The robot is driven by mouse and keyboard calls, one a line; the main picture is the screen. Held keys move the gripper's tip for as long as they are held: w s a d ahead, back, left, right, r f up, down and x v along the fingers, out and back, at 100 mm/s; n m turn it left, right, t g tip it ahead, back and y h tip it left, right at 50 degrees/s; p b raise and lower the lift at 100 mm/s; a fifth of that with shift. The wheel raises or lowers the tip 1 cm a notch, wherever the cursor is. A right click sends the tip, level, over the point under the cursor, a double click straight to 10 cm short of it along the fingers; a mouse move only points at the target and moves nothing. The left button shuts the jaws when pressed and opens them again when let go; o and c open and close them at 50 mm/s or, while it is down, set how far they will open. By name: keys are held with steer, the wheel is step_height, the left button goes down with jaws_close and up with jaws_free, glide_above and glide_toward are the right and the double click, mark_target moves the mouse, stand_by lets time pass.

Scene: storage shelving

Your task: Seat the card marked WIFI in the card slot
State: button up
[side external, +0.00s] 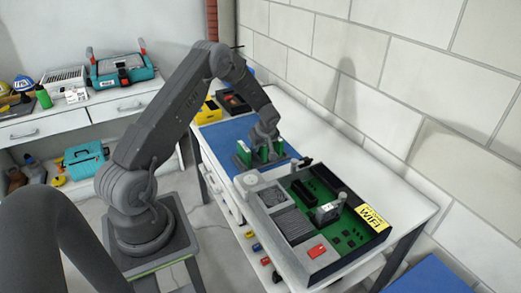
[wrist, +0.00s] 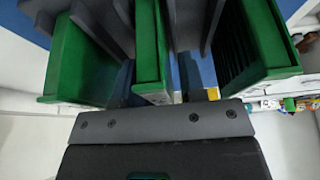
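In the side view my gripper (side external: 265,148) points down among several green cards (side external: 244,152) standing on the blue mat. In the wrist view my two fingers (wrist: 158,85) lie on either side of the middle green card (wrist: 148,45), with a gap on at least the right side. Other green cards stand to the left (wrist: 80,65) and right (wrist: 268,35). I can read no mark on any card. An open device case (side external: 290,268) holds a green board with a dark slot part (side external: 300,193). A yellow WIFI label (side external: 371,218) is on the case's right corner.
The case stands on the white table (side external: 405,200) in front of the blue mat (side external: 215,133). A yellow box (side external: 208,112) and a dark tray (side external: 233,102) are at the back. A block wall runs along the right. A grey upright part (side external: 327,213) rises from the board.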

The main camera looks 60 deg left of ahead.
jaws_close()
